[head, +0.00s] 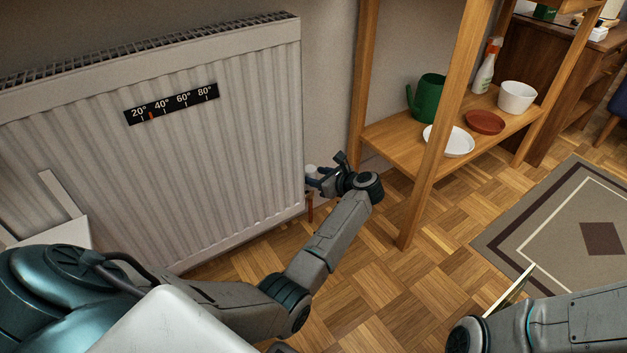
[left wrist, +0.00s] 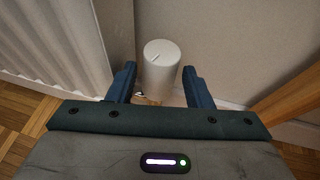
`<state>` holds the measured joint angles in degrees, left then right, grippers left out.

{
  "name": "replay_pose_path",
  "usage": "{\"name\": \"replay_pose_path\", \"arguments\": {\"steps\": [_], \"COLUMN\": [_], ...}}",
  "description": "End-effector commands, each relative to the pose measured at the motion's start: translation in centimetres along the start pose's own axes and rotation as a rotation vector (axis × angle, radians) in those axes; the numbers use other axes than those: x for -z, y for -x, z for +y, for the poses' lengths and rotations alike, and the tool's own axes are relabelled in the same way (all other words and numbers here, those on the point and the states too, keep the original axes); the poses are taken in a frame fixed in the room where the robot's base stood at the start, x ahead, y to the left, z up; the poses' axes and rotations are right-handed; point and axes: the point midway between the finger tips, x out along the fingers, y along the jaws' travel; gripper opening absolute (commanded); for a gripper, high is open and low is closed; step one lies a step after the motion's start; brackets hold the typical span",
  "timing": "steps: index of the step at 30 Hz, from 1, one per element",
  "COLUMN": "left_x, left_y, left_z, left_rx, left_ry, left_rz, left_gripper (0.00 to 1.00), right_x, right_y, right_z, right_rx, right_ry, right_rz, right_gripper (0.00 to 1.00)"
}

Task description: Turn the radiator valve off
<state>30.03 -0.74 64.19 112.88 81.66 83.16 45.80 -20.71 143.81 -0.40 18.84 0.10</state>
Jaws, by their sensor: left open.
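The fingers are open, with a gap visible on each side of the knob. In the head view the left gripper (head: 317,178) is at the lower right edge of the white radiator (head: 220,130), with the knob (head: 311,170) only partly visible beside it. My right arm enters at the lower right of the head view, and its gripper is not seen.
A dark temperature strip (head: 171,104) with a red mark near the low end is on the radiator. A wooden shelf (head: 385,134) with a green watering can (head: 430,98) and dishes stands close right of my left gripper. Parquet floor and a patterned rug (head: 570,225) lie below.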

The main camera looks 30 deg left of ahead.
Motion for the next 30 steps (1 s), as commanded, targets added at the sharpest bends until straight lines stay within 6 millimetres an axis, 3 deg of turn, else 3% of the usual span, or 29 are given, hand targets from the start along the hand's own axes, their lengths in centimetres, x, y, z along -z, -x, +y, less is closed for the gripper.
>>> {"name": "replay_pose_path", "arguments": {"steps": [5, 15, 20, 25, 30], "left_x": [0.1, 0.0, 0.0, 0.1, 0.6], "left_y": [-1.8, -2.1, -2.1, -2.2, -2.4], "left_z": [0.0, -0.1, 0.0, -0.1, -0.4], "left_rx": [0.001, 0.001, 0.001, -0.011, -0.101], "left_ry": [-0.001, -0.001, -0.001, 0.005, 0.043], "left_rz": [-0.001, 0.0, 0.0, -0.001, -0.004], "left_gripper": [0.46, 0.46, 0.14, 0.14, 0.14], "right_x": [0.2, 0.1, 0.1, 0.4, 1.5], "right_y": [0.8, 0.8, 0.8, 1.2, 3.2], "right_z": [0.2, 0.2, 0.2, 0.3, 1.0], "right_rx": [0.0, -0.001, -0.001, -0.001, -0.001], "right_ry": [0.001, 0.001, 0.001, 0.001, 0.0], "right_rz": [-0.012, -0.018, -0.017, -0.015, -0.022], "right_gripper": [0.36, 0.36, 0.36, 0.36, 0.36]}}
